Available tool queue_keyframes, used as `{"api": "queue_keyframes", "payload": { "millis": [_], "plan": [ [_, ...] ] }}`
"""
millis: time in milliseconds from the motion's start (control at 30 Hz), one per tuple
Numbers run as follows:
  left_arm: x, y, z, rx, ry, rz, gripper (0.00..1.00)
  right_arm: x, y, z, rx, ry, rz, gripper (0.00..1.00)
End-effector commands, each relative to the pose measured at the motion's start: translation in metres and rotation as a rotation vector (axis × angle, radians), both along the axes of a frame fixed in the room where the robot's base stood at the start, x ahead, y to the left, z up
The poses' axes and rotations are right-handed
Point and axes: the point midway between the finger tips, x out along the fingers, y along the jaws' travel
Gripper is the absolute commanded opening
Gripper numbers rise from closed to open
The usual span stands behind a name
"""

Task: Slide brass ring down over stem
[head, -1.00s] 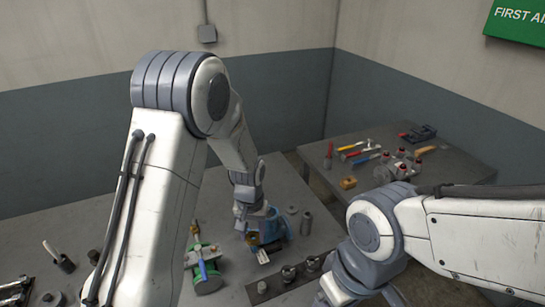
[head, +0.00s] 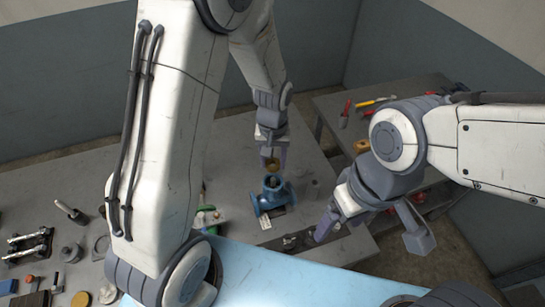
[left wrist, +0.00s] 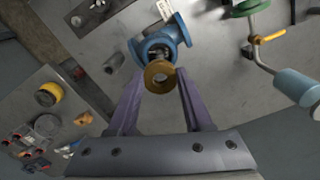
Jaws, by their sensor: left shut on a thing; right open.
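My left gripper (head: 271,160) points down and is shut on the brass ring (head: 271,165), which shows between its purple fingers in the left wrist view (left wrist: 158,77). The ring is just above the blue valve body (head: 266,203), with a small gap in the head view. In the left wrist view the blue valve body (left wrist: 178,32) lies partly behind the ring. Dark metal in its opening may be the stem, but the ring hides much of it. My right gripper (head: 325,226) is open and empty, to the right of the valve and lower in the picture.
A green-wheeled part (left wrist: 247,7) lies beside the valve. Metal fittings (head: 290,241) stand on a dark strip near the bench edge. A second bench with tools (head: 375,103) is at the back right, across a gap. Small parts fill the bench's left end.

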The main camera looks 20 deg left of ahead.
Motion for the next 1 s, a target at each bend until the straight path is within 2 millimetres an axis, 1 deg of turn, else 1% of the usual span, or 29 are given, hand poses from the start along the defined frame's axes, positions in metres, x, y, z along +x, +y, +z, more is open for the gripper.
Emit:
{"api": "queue_keyframes", "payload": {
  "millis": [533, 700, 1000],
  "plan": [
    [0.0, 0.0, -0.043, 0.0, 0.001, 0.0, 0.0, 0.0, 0.0, -0.033, 0.0, 0.0, -0.001, 0.8],
    [0.0, 0.0, -0.047, 0.0, 0.0, 0.0, 0.0, 0.0, 0.0, -0.036, 0.0, 0.0, -0.002, 0.8],
    [0.0, 0.0, -0.047, 0.0, -0.001, 0.0, 0.0, 0.0, 0.0, -0.035, 0.0, 0.0, -0.002, 0.8]
  ]
}}
